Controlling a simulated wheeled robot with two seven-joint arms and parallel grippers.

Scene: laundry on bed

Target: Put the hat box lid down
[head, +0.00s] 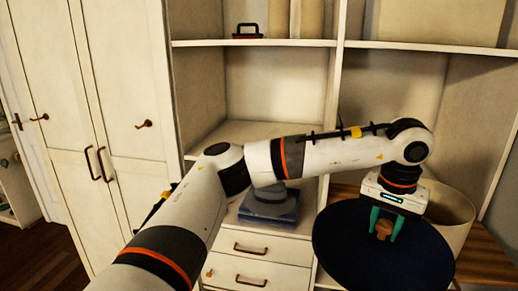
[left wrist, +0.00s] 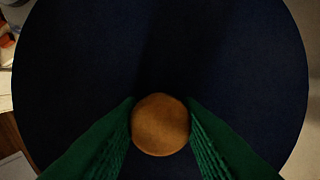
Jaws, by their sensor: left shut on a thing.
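The hat box lid (head: 350,255) is a round dark blue disc with a small wooden knob (head: 384,228) at its middle. My left gripper (head: 385,233) reaches down from above, its green fingers shut on the knob. In the left wrist view the knob (left wrist: 160,124) sits between both fingers, and the lid (left wrist: 150,50) fills most of the picture. The lid looks nearly level in front of a round cream box (head: 456,212), which it partly covers. I cannot tell whether the lid touches anything below. My right gripper is not in view.
A wooden surface (head: 487,258) shows right of the lid. Cream shelving (head: 265,135) with drawers (head: 262,248) stands behind, and a blue box with a grey item (head: 268,208) sits on its lower level. A wardrobe (head: 100,110) stands at the left.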

